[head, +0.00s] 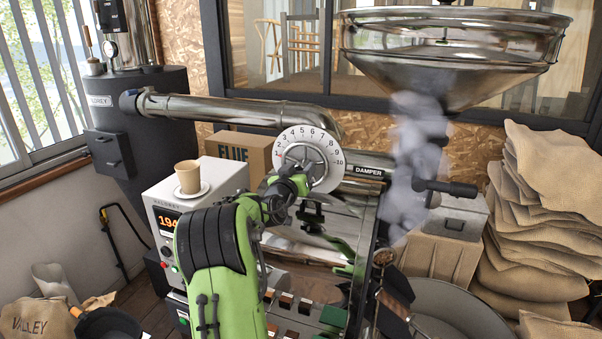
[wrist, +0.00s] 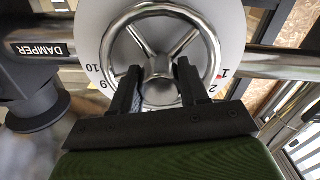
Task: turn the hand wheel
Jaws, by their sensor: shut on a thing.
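The hand wheel is a shiny metal ring with spokes and a central hub; it shows in the wrist view (wrist: 160,62) in front of a white numbered dial plate (wrist: 233,35). In the head view the dial (head: 327,143) stands on the metal duct beside the DAMPER label (head: 369,171), and my green arm hides part of the wheel. My gripper (wrist: 158,85) is shut on the wheel, its black fingers either side of the hub area. The exact grip on the spokes is partly hidden. In the head view my gripper (head: 291,184) is at the dial's lower left.
A cup (head: 188,177) on a saucer stands on the white control box (head: 173,218) left of my arm. A FLUE carton (head: 238,152) is behind. A large metal hopper (head: 455,50) hangs right, with grey smoke below it. Sacks (head: 545,215) are stacked at right.

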